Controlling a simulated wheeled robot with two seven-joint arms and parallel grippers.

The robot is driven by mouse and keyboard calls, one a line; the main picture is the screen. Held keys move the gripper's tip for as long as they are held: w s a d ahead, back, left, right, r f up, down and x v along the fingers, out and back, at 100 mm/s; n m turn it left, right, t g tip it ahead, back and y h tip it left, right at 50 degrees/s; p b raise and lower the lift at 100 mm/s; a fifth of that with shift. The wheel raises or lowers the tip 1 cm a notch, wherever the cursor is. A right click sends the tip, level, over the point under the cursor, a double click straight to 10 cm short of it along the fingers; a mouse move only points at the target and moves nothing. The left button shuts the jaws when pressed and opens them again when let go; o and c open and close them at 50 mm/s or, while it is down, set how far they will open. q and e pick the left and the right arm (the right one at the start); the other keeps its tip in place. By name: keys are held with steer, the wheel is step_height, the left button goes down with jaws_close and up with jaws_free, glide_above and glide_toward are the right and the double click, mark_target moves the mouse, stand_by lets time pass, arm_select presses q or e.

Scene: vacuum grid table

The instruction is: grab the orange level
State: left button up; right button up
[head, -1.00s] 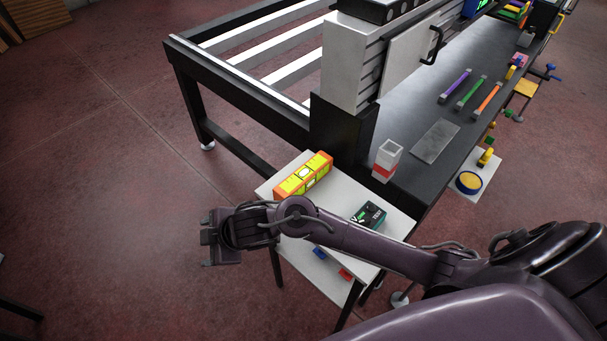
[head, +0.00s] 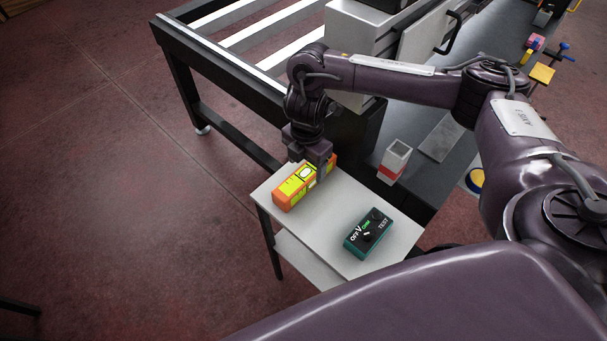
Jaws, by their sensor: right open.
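The orange level (head: 291,193), an orange block with yellow-green faces and vials, lies on the small white side table (head: 325,245) near its back left edge. My right gripper (head: 310,171) points down over the level's far half, with the fingers at or just above it. It is open. The gripper and wrist hide part of the level's far end, and I cannot tell whether the fingers touch it. My left gripper is not in view.
A green tester box (head: 368,233) lies on the front right of the side table. A white and red open container (head: 394,160) stands on the dark bench behind. The black frame table (head: 225,120) stands close behind the level. The table's front middle is clear.

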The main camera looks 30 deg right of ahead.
mark_target(303, 176)
steer(key=f, duration=0.2)
steer(key=f+b, duration=0.1)
steer(key=f, duration=0.2)
steer(key=f+b, duration=0.1)
steer(key=f, duration=0.1)
steer(key=shift+w+a+f, duration=0.15)
steer(key=shift+w+a, duration=0.05)
steer(key=shift+a, duration=0.1)
steer(key=shift+c, duration=0.3)
steer(key=c, duration=1.5)
